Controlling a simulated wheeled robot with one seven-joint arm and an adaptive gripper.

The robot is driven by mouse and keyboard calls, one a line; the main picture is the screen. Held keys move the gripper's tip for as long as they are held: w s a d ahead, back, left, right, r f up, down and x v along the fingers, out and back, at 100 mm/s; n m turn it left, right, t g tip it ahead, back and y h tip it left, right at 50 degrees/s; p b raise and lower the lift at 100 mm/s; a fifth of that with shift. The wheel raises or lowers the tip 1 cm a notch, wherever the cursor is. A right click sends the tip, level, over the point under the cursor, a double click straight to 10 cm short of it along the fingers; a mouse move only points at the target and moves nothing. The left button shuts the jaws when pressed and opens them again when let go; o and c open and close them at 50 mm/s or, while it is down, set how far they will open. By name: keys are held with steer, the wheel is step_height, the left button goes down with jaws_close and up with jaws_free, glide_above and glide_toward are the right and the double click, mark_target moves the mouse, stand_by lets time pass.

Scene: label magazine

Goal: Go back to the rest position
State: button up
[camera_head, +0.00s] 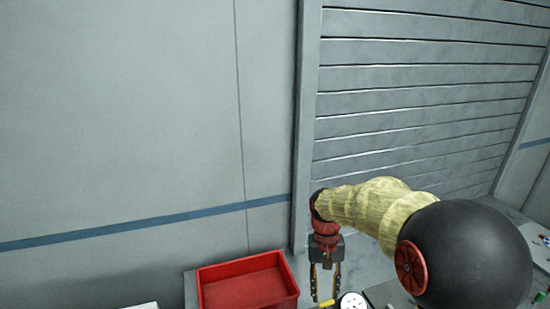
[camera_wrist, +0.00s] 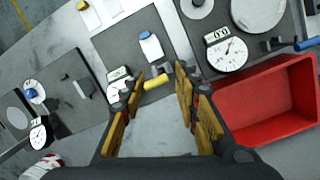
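My gripper (camera_head: 326,292) points down just right of the red bin in the head view. In the wrist view my gripper (camera_wrist: 160,76) has its two yellow-and-black fingers spread apart. A yellow cylindrical piece (camera_wrist: 157,80) shows in the gap between the fingertips in that view. It looks to lie beyond them, on the surface below, and I see no finger closed on it. In the head view a yellow piece (camera_head: 327,304) shows by the fingertips, at the bottom edge.
The red bin (camera_head: 248,283) is also at the right in the wrist view (camera_wrist: 275,105). A round white dial (camera_head: 353,300) stands right of the gripper. A large dial (camera_wrist: 226,53) and a white-and-blue container (camera_wrist: 151,46) sit on dark mats. A grey wall (camera_head: 120,110) stands behind.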

steer(key=s+d+t+b, duration=0.2)
steer(key=s+t+b, duration=0.2)
steer(key=s, duration=0.7)
steer(key=s+d+r+n+t+b, duration=0.1)
steer(key=s+d+t+b, duration=0.2)
steer(key=s+b, duration=0.6)
steer(key=s, duration=0.2)
steer(key=shift+s+r+t+y, duration=0.3)
steer(key=shift+s+t, duration=0.05)
steer(key=shift+t, duration=0.05)
